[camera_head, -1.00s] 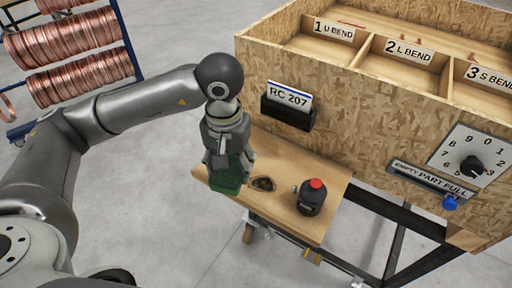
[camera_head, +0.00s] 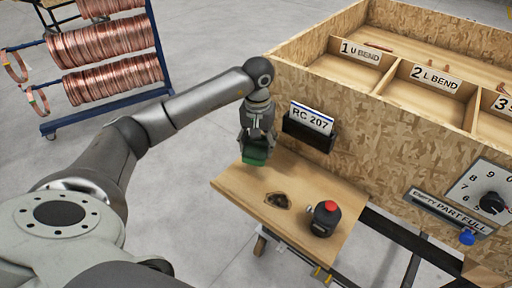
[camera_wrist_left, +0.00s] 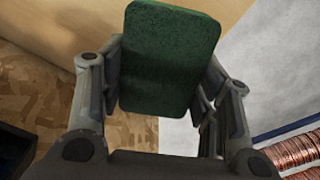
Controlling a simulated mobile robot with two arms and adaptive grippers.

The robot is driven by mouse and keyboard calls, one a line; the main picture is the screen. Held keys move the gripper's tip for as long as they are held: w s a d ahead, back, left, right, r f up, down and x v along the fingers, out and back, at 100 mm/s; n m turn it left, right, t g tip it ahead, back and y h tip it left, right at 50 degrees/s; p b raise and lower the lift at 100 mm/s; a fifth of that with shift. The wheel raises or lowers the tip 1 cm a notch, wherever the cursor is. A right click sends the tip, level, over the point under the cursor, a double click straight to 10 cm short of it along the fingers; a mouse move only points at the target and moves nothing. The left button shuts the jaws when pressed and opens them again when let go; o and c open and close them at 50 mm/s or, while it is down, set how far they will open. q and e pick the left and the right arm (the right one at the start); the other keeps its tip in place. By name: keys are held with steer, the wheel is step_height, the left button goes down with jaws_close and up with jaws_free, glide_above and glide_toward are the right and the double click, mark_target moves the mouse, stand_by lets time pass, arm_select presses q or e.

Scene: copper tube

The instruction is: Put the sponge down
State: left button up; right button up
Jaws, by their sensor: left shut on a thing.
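The sponge is a dark green block. In the head view the sponge (camera_head: 254,154) hangs under my left gripper (camera_head: 256,146), over the back left part of a small wooden shelf (camera_head: 238,182). In the left wrist view the sponge (camera_wrist_left: 170,55) is gripped between the two fingers of my left gripper (camera_wrist_left: 160,85). I cannot tell how far it is above the shelf. My right gripper is in neither view.
A chipboard bin unit (camera_head: 370,150) with a card holder (camera_head: 308,130) rises behind. A copper coil rack (camera_head: 105,60) stands at the left.

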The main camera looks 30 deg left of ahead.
mark_target(256, 152)
arm_select(q)
steer(key=shift+w+a+f, duration=0.25)
steer(key=shift+a+f, duration=0.15)
steer(key=shift+f, duration=0.1)
step_height(256, 152, down, 3)
steer(key=shift+a+r+p, duration=0.1)
steer(key=shift+p, duration=1.15)
steer(key=shift+w+f, duration=0.1)
steer(key=shift+f, duration=0.2)
steer(key=shift+f, duration=0.1)
steer(key=shift+f+b, duration=0.15)
steer(key=shift+b, duration=0.15)
steer(key=o, duration=0.9)
